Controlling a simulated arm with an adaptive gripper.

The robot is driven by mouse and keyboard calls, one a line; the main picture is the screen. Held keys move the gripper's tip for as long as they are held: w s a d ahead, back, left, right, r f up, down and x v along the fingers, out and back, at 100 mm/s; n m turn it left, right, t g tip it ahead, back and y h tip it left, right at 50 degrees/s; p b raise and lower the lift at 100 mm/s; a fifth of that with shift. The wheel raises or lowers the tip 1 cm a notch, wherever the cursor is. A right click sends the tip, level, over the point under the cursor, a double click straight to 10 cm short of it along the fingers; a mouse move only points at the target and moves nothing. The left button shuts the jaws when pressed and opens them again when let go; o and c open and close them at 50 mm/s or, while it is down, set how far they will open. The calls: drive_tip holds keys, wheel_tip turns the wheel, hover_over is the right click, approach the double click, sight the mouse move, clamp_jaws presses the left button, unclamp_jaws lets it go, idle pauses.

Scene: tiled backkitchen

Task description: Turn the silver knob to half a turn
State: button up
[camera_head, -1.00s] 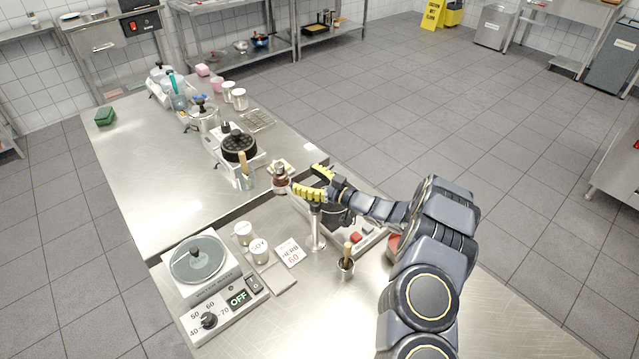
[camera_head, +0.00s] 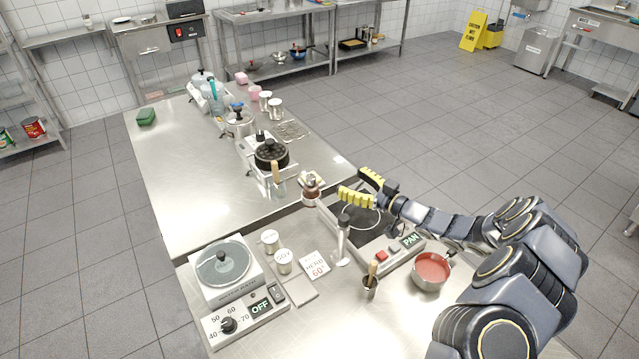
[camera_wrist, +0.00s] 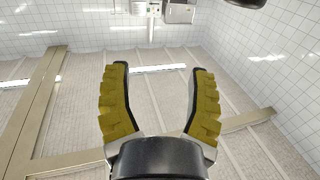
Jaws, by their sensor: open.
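I cannot pick out a clearly silver knob. A dark round knob (camera_head: 228,325) is on the front panel of the white water bath (camera_head: 262,318), at the lower left, among the marks 40, 50, 60 and 70. Its pointer is too small to read surely. A display beside it reads OFF. My gripper (camera_head: 352,181), with yellow pads, is open and empty above the hot plate (camera_head: 352,225), well to the right of that knob.
The far-left counter (camera_head: 180,190) is largely clear.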

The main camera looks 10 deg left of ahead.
wheel_tip(320, 180, up, 13)
drive_tip(key=s+a+f+m+g+h, duration=0.1)
drive_tip(key=s+a+f+m+h, duration=0.1)
drive_tip(key=f+m+h, duration=0.4)
drive_tip(key=s+a+f+m+g+h, duration=0.1)
drive_tip(key=s+a+f+h, duration=0.1)
drive_tip(key=f+h, duration=0.65)
drive_tip(key=w+a+r+m+t+y, duration=0.1)
drive_tip(key=a+r+t, duration=0.2)
drive_tip(key=r+t, duration=0.35)
drive_tip(key=w+a+r+m+t+y, duration=0.1)
drive_tip(key=a+r+m+t+y, duration=0.1)
drive_tip(key=r+t, duration=0.4)
drive_tip(key=g, duration=0.2)
approach(311, 183)
drive_tip(key=x, duration=0.3)
drive_tip(key=shift+h, duration=0.45)
drive_tip(key=shift+w+a+f, duration=0.1)
drive_tip(key=shift+w+a, duration=0.25)
drive_tip(key=shift+w, duration=1)
drive_tip(key=shift+w+a+r, duration=0.1)
drive_tip(key=shift+w+a, duration=0.25)
drive_tip(key=shift+w, duration=0.95)
drive_tip(key=shift+w+a+f, duration=0.1)
drive_tip(key=shift+w+a, duration=0.25)
drive_tip(key=shift+w, duration=1)
